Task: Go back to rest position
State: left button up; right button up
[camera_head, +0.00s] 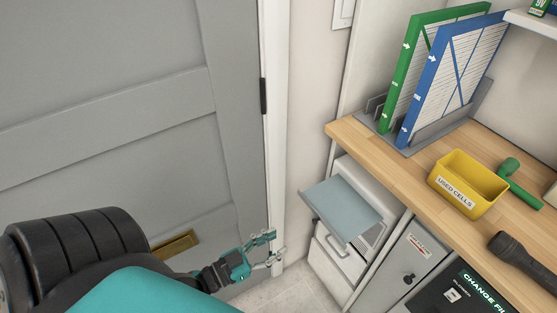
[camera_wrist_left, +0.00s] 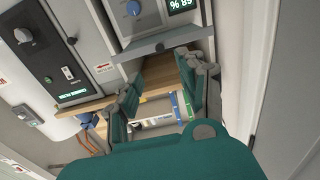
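My left gripper (camera_head: 275,247) shows in the head view at the lower middle, in front of the grey door and its white frame. Its teal and grey fingers are spread apart with nothing between them. In the left wrist view the two fingers of the left gripper (camera_wrist_left: 163,74) also stand apart, with shelving and folders visible beyond the gap. My left arm fills the lower left of the head view. My right gripper is in neither view.
A grey door (camera_head: 120,110) stands at the left. At the right, a wooden counter (camera_head: 345,133) carries green (camera_head: 405,75) and blue (camera_head: 425,85) binders, a yellow bin (camera_head: 465,184), a green tool (camera_head: 518,180) and a black flashlight (camera_head: 520,262). Below it, a grey flap (camera_head: 342,207) sticks out.

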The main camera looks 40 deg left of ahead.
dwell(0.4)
pick_arm(q)
jog(key=s+a+f+n+g+y, duration=0.1)
jog(key=s+f+g+y, duration=0.25)
jog(key=f, duration=0.95)
jog(key=s+f+n+g+y, duration=0.2)
jog(key=s+f+g, duration=0.2)
jog(key=f, duration=0.8)
jog(key=s+d+f+g, duration=0.1)
jog(key=s+f+g, duration=0.3)
jog(key=s+f, duration=0.3)
jog(key=s+d+f+m+g, duration=0.1)
jog(key=s+d+f+g, duration=0.1)
jog(key=s+f+g, duration=0.2)
jog(key=s+f+p, duration=0.1)
jog(key=s+f, duration=0.2)
jog(key=s, duration=0.5)
jog(key=shift+s+d+y, duration=0.25)
jog(key=shift+s+y, duration=0.05)
jog(key=shift+y, duration=0.05)
jog(key=shift+g, duration=0.25)
